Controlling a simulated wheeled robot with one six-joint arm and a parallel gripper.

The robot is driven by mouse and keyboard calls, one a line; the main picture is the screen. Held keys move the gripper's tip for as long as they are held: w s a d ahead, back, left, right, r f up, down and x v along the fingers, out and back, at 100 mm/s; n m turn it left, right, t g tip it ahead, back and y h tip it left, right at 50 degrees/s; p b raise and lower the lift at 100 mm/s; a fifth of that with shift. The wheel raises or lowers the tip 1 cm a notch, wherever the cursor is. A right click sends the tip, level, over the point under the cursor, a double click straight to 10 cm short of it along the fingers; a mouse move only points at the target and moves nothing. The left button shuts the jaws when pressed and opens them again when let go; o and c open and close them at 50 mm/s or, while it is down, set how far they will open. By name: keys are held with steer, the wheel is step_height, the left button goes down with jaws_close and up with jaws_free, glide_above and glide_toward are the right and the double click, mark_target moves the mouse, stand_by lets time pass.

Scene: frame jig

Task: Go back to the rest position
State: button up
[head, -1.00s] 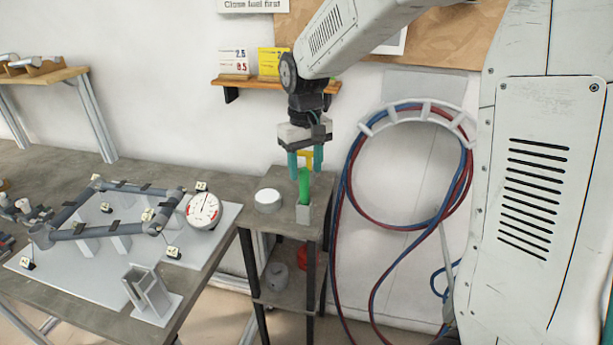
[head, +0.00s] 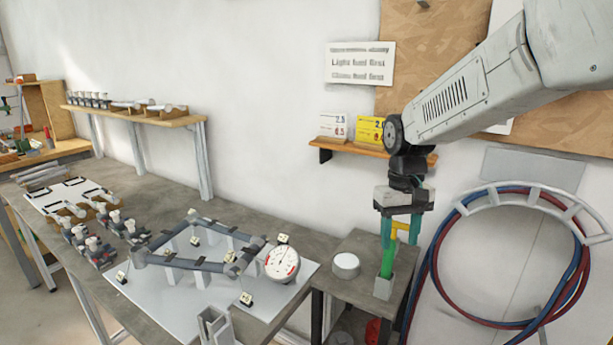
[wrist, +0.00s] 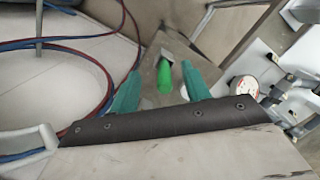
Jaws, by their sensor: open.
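My gripper (head: 401,228) has teal fingers and hangs pointing down over the small side stand at the right. The fingers are apart, with nothing clearly held between them. A green tool (head: 388,260) with a yellow upper part stands upright in a small grey holder (head: 383,288) on the stand, just below the fingertips. In the wrist view the green tool (wrist: 164,77) shows between the two fingers (wrist: 160,92), apart from them. The tool's yellow part is partly hidden by the fingers in the head view.
A white round tub (head: 346,265) stands beside the holder. The workbench at left carries a grey tube frame on a jig plate (head: 180,300) with a dial gauge (head: 282,263). Blue and red hoses (head: 437,285) hang on the wall at right. A shelf (head: 370,147) holds cards behind my arm.

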steer(key=s+d+r+t, duration=0.1)
steer(key=s+r, duration=0.1)
steer(key=s, duration=1.1)
steer(key=s+d+r+m+t, duration=0.1)
steer(key=s+d+r, duration=0.1)
steer(key=s, duration=1.2)
